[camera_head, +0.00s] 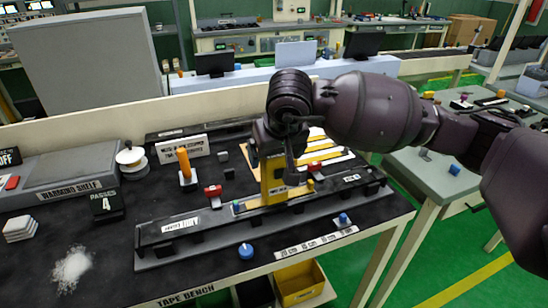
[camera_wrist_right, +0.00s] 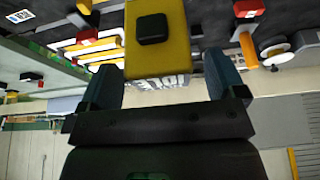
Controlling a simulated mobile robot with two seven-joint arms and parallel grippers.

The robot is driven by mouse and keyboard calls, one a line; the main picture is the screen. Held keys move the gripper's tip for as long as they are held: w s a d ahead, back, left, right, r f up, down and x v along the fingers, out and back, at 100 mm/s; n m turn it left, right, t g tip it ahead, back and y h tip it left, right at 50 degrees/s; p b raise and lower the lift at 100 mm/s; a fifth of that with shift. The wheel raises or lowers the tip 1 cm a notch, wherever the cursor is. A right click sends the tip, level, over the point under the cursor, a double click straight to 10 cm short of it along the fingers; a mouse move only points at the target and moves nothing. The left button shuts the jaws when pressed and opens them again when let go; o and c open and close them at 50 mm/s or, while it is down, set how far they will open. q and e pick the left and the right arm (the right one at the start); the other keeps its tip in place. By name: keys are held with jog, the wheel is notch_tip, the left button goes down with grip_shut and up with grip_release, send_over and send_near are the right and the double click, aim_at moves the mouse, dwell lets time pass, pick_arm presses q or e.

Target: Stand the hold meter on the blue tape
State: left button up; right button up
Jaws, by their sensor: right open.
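The hold meter is a yellow block (camera_head: 274,180) with a lettered label at its lower front, upright by the long dark rail at the middle of the bench. In the right wrist view its yellow body (camera_wrist_right: 158,55) has a black square on one face. My right gripper (camera_head: 281,163) is over the meter from above. In the wrist view its two fingers (camera_wrist_right: 166,84) stand apart, one on each side of the meter, and contact cannot be told. I cannot make out a blue tape for certain. My left gripper is not in view.
A blue knob (camera_head: 246,251) lies in front. An orange post (camera_head: 185,168), a white spool (camera_head: 131,160) and a white powder patch (camera_head: 72,268) are to the left.

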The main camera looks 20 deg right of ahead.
jog(key=v, duration=0.8)
jog(key=shift+s+r, duration=0.15)
jog(key=shift+r, duration=0.15)
